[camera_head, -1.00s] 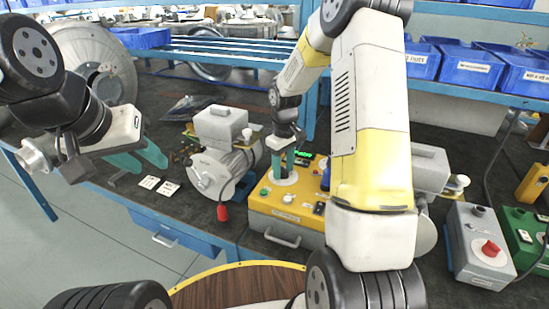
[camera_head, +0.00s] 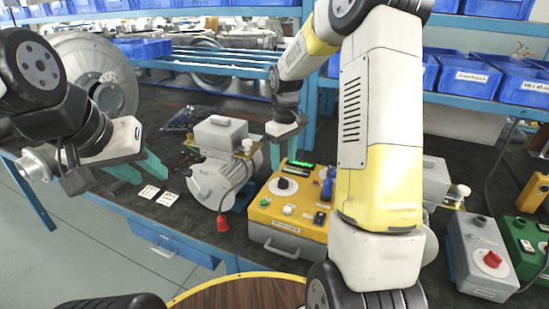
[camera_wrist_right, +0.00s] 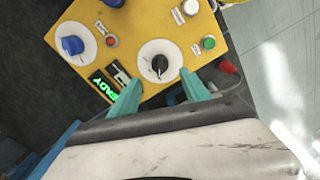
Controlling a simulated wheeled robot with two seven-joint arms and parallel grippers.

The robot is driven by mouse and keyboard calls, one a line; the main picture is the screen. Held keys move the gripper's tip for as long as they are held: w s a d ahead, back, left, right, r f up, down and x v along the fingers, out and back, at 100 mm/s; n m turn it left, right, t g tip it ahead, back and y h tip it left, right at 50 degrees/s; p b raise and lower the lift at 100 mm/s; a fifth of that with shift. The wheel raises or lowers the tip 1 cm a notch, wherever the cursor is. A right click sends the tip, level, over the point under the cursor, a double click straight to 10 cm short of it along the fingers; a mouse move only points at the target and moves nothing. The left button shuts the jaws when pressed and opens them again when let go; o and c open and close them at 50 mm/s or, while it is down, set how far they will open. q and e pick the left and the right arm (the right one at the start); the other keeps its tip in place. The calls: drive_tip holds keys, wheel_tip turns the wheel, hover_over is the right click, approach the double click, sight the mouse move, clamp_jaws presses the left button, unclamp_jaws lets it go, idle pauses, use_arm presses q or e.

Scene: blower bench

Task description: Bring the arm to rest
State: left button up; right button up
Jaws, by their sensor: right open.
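My right gripper (camera_head: 284,158) hangs above the back of a yellow control box (camera_head: 262,212), its two teal fingers apart and empty. In the right wrist view the open fingers (camera_wrist_right: 158,100) stand over the box, with a black knob on a white dial (camera_wrist_right: 160,62) beyond and between them. A green lit display reading "READY" (camera_wrist_right: 118,88) lies beside the left finger there. My left gripper (camera_head: 138,170) is open and empty at the left, over the bench near two small white cards (camera_head: 158,194).
A grey motor blower (camera_head: 215,165) with a red plug (camera_head: 222,224) stands left of the yellow box. A grey box with a red knob (camera_head: 484,258) and a green box (camera_head: 528,240) stand at right. Blue bins (camera_head: 470,76) line the shelf. My right forearm hides part of the bench.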

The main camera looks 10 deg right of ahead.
drive_tip(key=s+a+r+m+t+y, duration=0.1)
drive_tip(key=s+r+m+t, duration=0.2)
drive_tip(key=s+r, duration=0.5)
drive_tip(key=s+a+r+m+t+y, duration=0.1)
drive_tip(key=s+r+m+t, duration=0.2)
drive_tip(key=s+r, duration=0.5)
drive_tip(key=s, duration=0.9)
drive_tip(key=shift+a+r, duration=0.2)
drive_tip(key=shift+r, duration=0.05)
idle(0.6)
